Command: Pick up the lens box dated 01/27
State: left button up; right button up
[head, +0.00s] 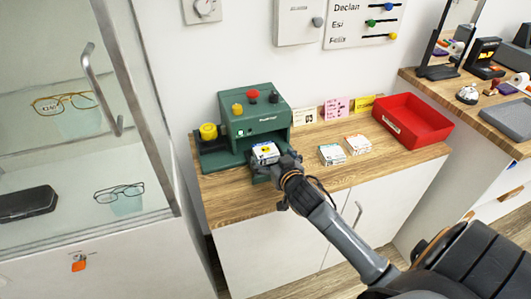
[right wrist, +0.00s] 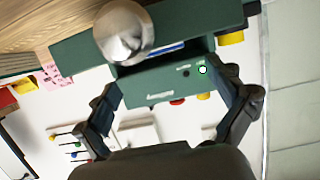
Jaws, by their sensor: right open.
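A small white box with blue and yellow marks (head: 265,153) sits at the front opening of a green machine (head: 252,125). Two more small boxes lie on the wooden counter to the right, one white and green (head: 332,154), one white and orange (head: 358,145). I cannot read a date on any of them. My right gripper (head: 276,168) is open, just in front of the machine and close beside the blue-marked box. In the right wrist view its fingers (right wrist: 170,82) are spread before the machine, with a blue and white strip (right wrist: 165,50) showing in the opening. My left gripper is not in view.
A red tray (head: 413,122) stands at the right on the counter (head: 240,196), with several note cards (head: 336,108) along the wall. A shiny round knob (right wrist: 123,32) partly blocks the wrist view. A glass cabinet stands left.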

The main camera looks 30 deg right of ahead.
aim_at(266, 149)
jog(key=shift+f+x, duration=0.2)
jog(key=shift+x, duration=1.15)
jog(key=shift+f+x, duration=0.2)
jog(key=shift+x, duration=1.2)
jog(key=shift+s, duration=0.2)
jog(key=c, duration=1.3)
jog(key=shift+c, duration=0.2)
